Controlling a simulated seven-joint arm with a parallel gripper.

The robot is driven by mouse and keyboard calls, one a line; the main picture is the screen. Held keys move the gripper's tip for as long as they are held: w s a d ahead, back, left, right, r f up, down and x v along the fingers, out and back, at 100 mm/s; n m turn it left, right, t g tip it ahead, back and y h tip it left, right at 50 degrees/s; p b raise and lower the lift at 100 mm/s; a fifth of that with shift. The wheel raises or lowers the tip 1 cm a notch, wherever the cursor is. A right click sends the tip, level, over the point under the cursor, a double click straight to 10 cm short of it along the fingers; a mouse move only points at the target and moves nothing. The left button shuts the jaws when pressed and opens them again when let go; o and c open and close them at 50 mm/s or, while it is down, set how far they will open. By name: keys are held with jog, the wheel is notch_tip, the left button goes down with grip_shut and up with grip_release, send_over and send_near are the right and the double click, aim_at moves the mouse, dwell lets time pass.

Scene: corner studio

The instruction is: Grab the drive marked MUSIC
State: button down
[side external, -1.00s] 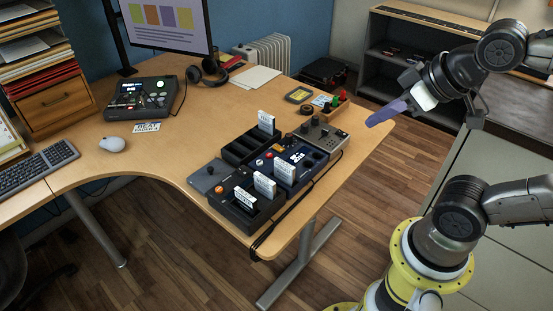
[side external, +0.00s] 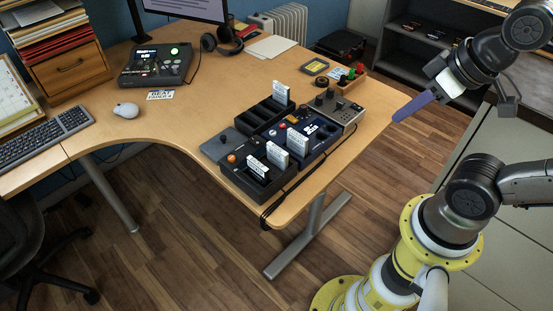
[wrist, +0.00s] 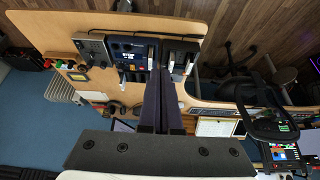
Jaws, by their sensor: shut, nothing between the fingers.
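Several upright white-labelled drives stand in dark docks on the desk: one at the back (side external: 281,93), one at the right (side external: 297,142), one in the middle (side external: 277,155) and one at the front (side external: 258,168). Their lettering is too small to read, so I cannot tell which is marked MUSIC. My gripper (side external: 396,118) is shut and empty, with long purple fingers, in the air to the right of the desk and clear of the docks. In the wrist view its fingers (wrist: 161,72) point toward the docks, and partly hide the drives.
A grey knobbed box (side external: 338,105) stands right of the docks, with a small wooden tray (side external: 350,82) of coloured pieces behind it. Headphones (side external: 222,40), a mouse (side external: 126,110), a keyboard (side external: 45,135) and a black console (side external: 156,65) lie farther left. The desk's middle is mostly clear.

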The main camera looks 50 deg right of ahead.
jog(key=c, duration=1.6)
grip_release()
grip_release()
